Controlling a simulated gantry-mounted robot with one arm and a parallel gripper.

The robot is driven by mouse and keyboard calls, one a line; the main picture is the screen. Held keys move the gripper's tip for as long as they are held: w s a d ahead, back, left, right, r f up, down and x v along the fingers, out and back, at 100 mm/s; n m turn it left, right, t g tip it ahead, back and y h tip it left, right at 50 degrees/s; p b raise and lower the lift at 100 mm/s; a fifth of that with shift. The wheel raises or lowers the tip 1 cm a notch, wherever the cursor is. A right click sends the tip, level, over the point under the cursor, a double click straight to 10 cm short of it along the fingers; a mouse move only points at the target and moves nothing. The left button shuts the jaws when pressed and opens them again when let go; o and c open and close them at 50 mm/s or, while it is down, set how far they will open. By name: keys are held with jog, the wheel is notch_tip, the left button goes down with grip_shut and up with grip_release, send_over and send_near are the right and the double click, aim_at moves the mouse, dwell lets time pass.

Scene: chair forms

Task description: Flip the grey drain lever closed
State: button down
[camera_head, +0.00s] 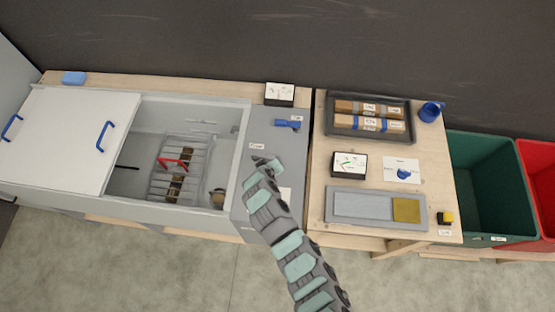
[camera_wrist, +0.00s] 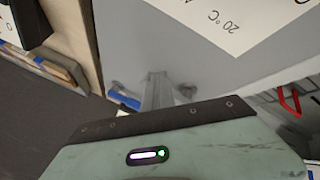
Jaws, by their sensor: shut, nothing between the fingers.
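My gripper (camera_head: 266,166) is shut and empty, low over the grey side panel (camera_head: 266,126) right of the open basin. In the wrist view its closed fingers (camera_wrist: 155,88) point at this panel. A small grey fitting (camera_wrist: 187,90) beside the fingers looks like the drain lever; whether they touch it, and how the lever is set, I cannot tell. In the head view my gripper mostly covers that spot, behind which a small white label (camera_head: 257,146) shows. A blue lever (camera_head: 287,124) sits further back on the panel and shows in the wrist view (camera_wrist: 124,99).
A sheet (camera_wrist: 232,18) reading 20 °C lies on the panel. The open basin (camera_head: 215,150) holds a rack with a red handle (camera_head: 174,162). A wooden table (camera_head: 318,170) with trays stands to the right, then a green bin (camera_head: 488,190) and a red bin (camera_head: 538,175).

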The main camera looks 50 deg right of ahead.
jog(key=shift+d+b, duration=0.35)
jog(key=shift+d, duration=0.65)
jog(key=shift+f, duration=0.1)
jog(key=shift+s+f, duration=0.2)
jog(key=shift+s+a+r, duration=0.15)
jog(key=s+a, duration=0.2)
jog(key=a, duration=0.1)
jog(key=s+a+r+b, duration=0.1)
jog(key=s+r+b, duration=0.1)
jog(key=s+r, duration=0.3)
notch_tip(320, 180, up, 3)
jog(key=shift+s+a+r, duration=0.1)
jog(key=shift+s+a, duration=0.05)
jog(key=shift+a, duration=0.25)
